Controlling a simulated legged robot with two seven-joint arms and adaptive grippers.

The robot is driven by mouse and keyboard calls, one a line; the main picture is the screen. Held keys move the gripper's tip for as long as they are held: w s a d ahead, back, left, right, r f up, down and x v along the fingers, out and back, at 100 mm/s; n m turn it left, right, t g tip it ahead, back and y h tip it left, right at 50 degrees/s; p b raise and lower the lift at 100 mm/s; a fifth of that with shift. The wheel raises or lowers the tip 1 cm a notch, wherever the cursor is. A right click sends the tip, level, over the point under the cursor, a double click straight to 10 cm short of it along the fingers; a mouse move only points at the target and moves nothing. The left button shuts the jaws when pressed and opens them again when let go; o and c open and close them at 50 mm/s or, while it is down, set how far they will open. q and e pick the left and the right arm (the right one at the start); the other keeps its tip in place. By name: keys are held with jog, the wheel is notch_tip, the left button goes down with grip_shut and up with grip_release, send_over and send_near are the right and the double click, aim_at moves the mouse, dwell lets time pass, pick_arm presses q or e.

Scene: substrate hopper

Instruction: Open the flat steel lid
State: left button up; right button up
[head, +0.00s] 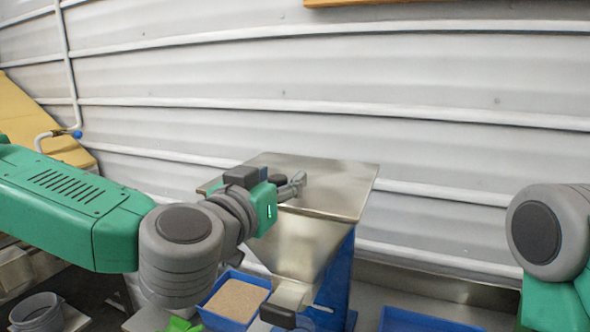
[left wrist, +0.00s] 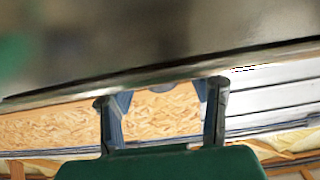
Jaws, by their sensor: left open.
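The flat steel lid (head: 340,185) lies roughly level on top of the steel hopper (head: 300,244) in the head view. My left gripper (head: 293,187) is at the lid's left part, with its fingers pointing right, and covers some of it. In the left wrist view the gripper's two fingers (left wrist: 163,92) stand apart with nothing held between them. A steel plate (left wrist: 170,50), seemingly the lid, fills the top of that view, and its edge runs by the fingertips. I cannot tell whether they touch it. My right gripper is not in view.
A blue tray of tan grains (head: 238,299) stands below the hopper, left of its blue support (head: 337,285). Another blue tray (head: 420,322) is at the lower right. The white ribbed wall (head: 400,75) is behind.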

pick_arm(q)
jog(key=shift+w+a+f, duration=0.15)
jog(key=shift+w+a, duration=0.35)
jog(key=shift+a, duration=0.2)
jog(key=shift+s+d, duration=0.15)
jog(key=shift+s, duration=0.05)
jog(key=shift+s+d+r, duration=0.2)
jog(key=shift+d, duration=0.1)
jog(key=c, duration=0.5)
jog(key=shift+d, duration=0.35)
grip_shut()
jog(key=shift+a, duration=0.1)
jog(key=shift+a, duration=0.1)
jog(key=shift+w, duration=0.1)
